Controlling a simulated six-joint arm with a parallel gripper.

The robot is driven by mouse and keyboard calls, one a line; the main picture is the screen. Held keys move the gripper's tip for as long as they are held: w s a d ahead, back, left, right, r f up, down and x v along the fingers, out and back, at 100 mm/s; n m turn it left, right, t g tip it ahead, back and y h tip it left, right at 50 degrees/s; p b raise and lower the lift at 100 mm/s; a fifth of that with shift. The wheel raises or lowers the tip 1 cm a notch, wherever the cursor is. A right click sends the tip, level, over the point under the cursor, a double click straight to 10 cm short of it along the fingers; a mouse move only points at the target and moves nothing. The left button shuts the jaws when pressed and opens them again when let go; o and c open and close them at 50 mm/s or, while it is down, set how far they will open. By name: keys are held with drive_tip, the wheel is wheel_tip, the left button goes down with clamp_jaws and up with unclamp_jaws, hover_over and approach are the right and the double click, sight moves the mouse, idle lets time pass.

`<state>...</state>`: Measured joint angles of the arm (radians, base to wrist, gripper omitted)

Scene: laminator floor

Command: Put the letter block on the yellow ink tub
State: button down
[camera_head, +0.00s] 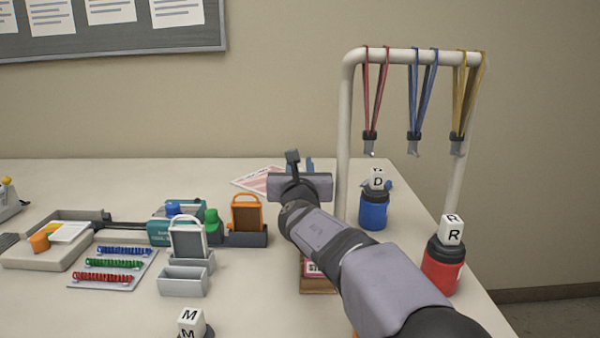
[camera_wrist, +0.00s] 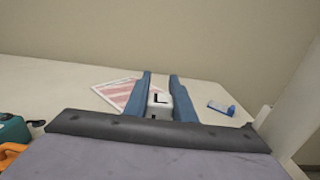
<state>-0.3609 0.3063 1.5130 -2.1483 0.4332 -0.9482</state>
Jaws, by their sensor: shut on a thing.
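My gripper (camera_wrist: 158,92) has blue fingers and is shut on a white letter block (camera_wrist: 158,99) marked L, seen in the wrist view over the far part of the table. In the head view my gripper (camera_head: 309,164) points away and my arm hides the block. No yellow ink tub can be made out in either view. A blue ink tub (camera_head: 373,213) holds a block marked D (camera_head: 377,182), and a red ink tub (camera_head: 441,272) holds a block marked R (camera_head: 452,235); both stand right of my arm.
A white rack (camera_head: 346,130) with hanging lanyards rises at the right. A block marked M (camera_head: 190,322) shows at the front edge. Trays, coloured coils (camera_head: 115,263) and an orange frame (camera_head: 246,212) fill the left. A striped sheet (camera_wrist: 115,94) and a small blue object (camera_wrist: 222,108) lie near my gripper.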

drive_tip(key=shift+f, duration=0.3)
drive_tip(key=c, duration=1.5)
unclamp_jaws()
drive_tip(key=shift+r, duration=0.1)
drive_tip(key=shift+r, duration=0.15)
drive_tip(key=shift+s, duration=0.35)
drive_tip(key=s+b, duration=0.1)
drive_tip(key=s, duration=1)
drive_tip(key=shift+s, duration=0.2)
